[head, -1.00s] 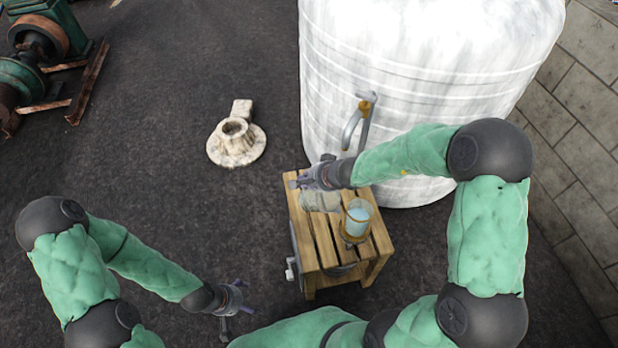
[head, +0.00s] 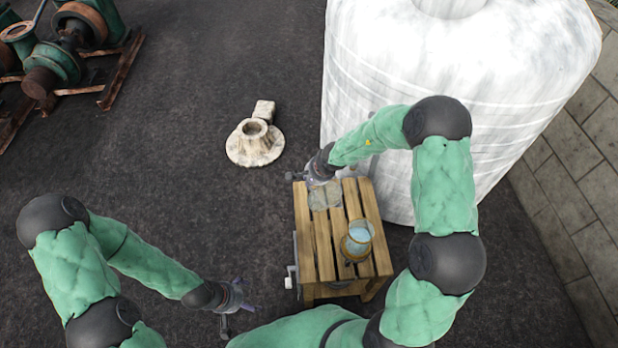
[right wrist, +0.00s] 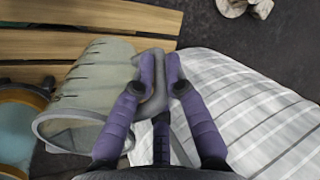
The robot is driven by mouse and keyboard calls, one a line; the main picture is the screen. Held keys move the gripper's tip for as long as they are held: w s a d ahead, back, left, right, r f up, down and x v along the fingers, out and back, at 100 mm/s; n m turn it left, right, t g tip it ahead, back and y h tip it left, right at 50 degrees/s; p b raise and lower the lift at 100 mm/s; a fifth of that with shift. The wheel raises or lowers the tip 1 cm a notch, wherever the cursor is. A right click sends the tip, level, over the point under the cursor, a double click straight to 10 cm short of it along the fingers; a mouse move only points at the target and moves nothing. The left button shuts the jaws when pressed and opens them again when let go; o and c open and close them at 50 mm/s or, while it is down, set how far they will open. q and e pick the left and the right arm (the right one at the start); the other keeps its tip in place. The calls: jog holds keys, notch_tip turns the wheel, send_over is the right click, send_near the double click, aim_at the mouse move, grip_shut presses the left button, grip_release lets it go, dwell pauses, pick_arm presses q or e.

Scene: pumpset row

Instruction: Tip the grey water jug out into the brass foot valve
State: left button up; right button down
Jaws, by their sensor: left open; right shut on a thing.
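The grey water jug (right wrist: 88,88) is a translucent grey vessel. In the right wrist view its open mouth faces the lower left, and its handle is between my purple fingers. My right gripper (right wrist: 158,72) is shut on that handle. In the head view the jug (head: 324,194) shows faintly at the far left part of the slatted table, below my right gripper (head: 303,177). Whether it touches the slats is unclear. The brass foot valve (head: 357,241), brass-ringed with pale blue inside, stands on the table nearer me; its edge (right wrist: 14,97) shows in the wrist view. My left gripper (head: 236,304) is open and empty.
The slatted wooden table (head: 323,252) stands before a big white tank (head: 480,110). A pale flanged fitting (head: 256,148) lies on the dark ground left of the tank. A green pump set (head: 60,62) is at the far left. A block wall (head: 570,185) runs along the right.

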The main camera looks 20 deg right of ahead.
jog(key=shift+s+d+f+m+g+h+p, duration=0.2)
jog(key=shift+d+f+m+g+h+p, duration=0.45)
jog(key=shift+p, duration=1.45)
jog(key=shift+s+d+f+m+g+p, duration=0.3)
jog(key=shift+d+g+p, duration=0.65)
jog(key=shift+p, duration=1.1)
jog(key=shift+s+d+f+m+g+h+p, duration=0.15)
jog(key=shift+d+f+m+g+h+p, duration=0.45)
jog(key=shift+p, duration=1.5)
jog(key=shift+d+r+y, duration=0.25)
jog(key=shift+d+r, duration=0.05)
jog(key=shift+d, duration=0.1)
jog(key=shift+r, duration=0.1)
